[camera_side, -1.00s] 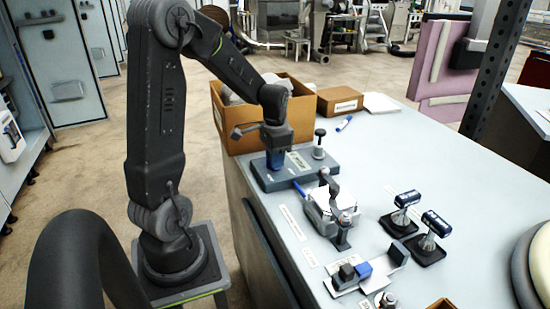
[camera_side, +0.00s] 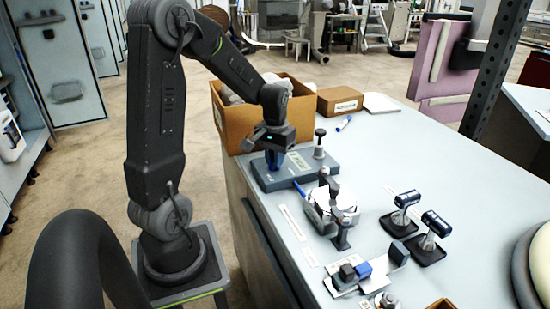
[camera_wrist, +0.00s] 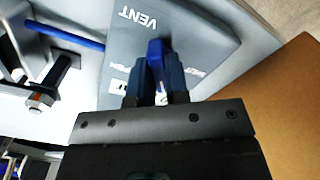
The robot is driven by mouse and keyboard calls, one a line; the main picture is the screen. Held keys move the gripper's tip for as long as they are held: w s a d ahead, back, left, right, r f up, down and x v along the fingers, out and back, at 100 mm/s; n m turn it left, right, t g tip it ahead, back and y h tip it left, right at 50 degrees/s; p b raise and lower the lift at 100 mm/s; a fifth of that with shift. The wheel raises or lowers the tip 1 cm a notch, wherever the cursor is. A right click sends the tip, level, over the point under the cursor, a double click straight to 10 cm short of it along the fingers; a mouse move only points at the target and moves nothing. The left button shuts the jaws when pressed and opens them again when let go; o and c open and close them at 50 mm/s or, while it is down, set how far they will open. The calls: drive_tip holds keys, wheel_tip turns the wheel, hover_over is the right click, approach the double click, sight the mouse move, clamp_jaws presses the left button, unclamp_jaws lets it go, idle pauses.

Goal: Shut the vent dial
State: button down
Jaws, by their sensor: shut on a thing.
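The vent dial is a blue bar-shaped knob on a grey panel box (camera_side: 262,182), which lies at the near-left edge of the bench. My gripper (camera_side: 274,157) points down over the box and is shut on the dial. In the wrist view, the blue dial (camera_wrist: 157,52) stands between the two dark fingers of my gripper (camera_wrist: 157,82). The word VENT shows on the panel (camera_wrist: 185,30), with smaller markings around the dial, partly hidden by the fingers and too blurred to read surely.
A cardboard box (camera_side: 232,122) stands close behind my gripper. A black-topped knob (camera_side: 319,140) rises from the panel's right part. A small roller device (camera_side: 325,212) and a blue stick (camera_side: 299,189) are nearby. Two dark-blue cylinders on stands (camera_side: 407,199) are farther right.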

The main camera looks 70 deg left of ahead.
drive_tip(key=n, duration=0.5)
drive_tip(key=shift+n, duration=0.3)
drive_tip(key=n, duration=0.5)
idle(0.4)
drive_tip(key=c, duration=1.1)
unclamp_jaws()
drive_tip(key=shift+r, duration=0.1)
wheel_tip(320, 180, up, 14)
drive_tip(key=shift+f, duration=0.15)
